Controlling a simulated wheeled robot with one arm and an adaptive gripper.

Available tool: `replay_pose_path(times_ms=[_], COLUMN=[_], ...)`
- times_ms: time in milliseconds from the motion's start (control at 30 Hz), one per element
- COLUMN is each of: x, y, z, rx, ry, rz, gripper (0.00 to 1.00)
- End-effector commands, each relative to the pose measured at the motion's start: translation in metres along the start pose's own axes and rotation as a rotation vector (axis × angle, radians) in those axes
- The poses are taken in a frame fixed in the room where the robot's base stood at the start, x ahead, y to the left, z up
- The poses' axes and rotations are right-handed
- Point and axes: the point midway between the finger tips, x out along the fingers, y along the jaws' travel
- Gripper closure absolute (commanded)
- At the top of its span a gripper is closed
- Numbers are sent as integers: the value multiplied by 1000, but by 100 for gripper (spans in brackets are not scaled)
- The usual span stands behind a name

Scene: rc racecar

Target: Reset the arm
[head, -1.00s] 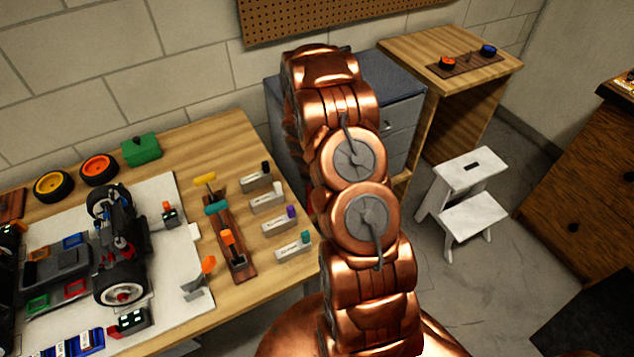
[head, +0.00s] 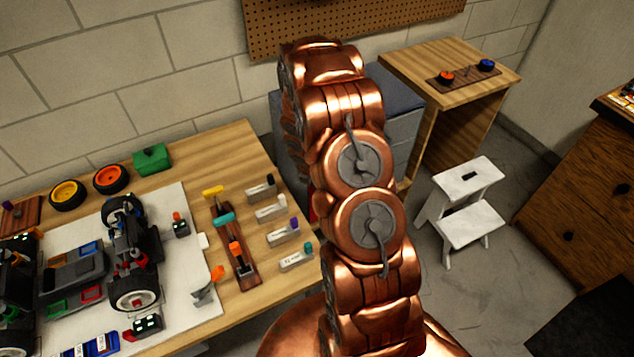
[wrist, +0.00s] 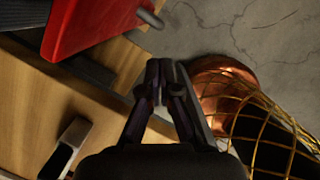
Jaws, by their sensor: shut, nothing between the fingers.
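My gripper (wrist: 165,75) shows in the wrist view with its two dark fingers together and nothing between them. It points over the grey floor, beside the edge of a wooden surface (wrist: 95,110). In the head view my copper arm rises through the middle of the picture, bent at its joints, and hides the gripper. A red object (wrist: 92,25) is at the upper left of the wrist view, close to the fingers but apart from them. I cannot tell what it is.
A wooden workbench (head: 235,145) at left holds a partly built car (head: 130,245), loose wheels (head: 68,194), a tool rack (head: 235,255) and labelled blocks. A grey cabinet (head: 402,135) stands behind my arm. A white step stool (head: 468,175) stands on the floor at right.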

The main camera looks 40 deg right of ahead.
Motion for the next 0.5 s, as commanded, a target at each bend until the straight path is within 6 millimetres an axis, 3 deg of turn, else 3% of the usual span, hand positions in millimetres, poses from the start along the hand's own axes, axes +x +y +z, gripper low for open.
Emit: replay_pose_path(times_ms=[100,500], x=[-13,-14], y=[0,0], z=[0,0], rx=[-1,0], ry=[1,1], rz=[-1,-1], gripper=[100,100])
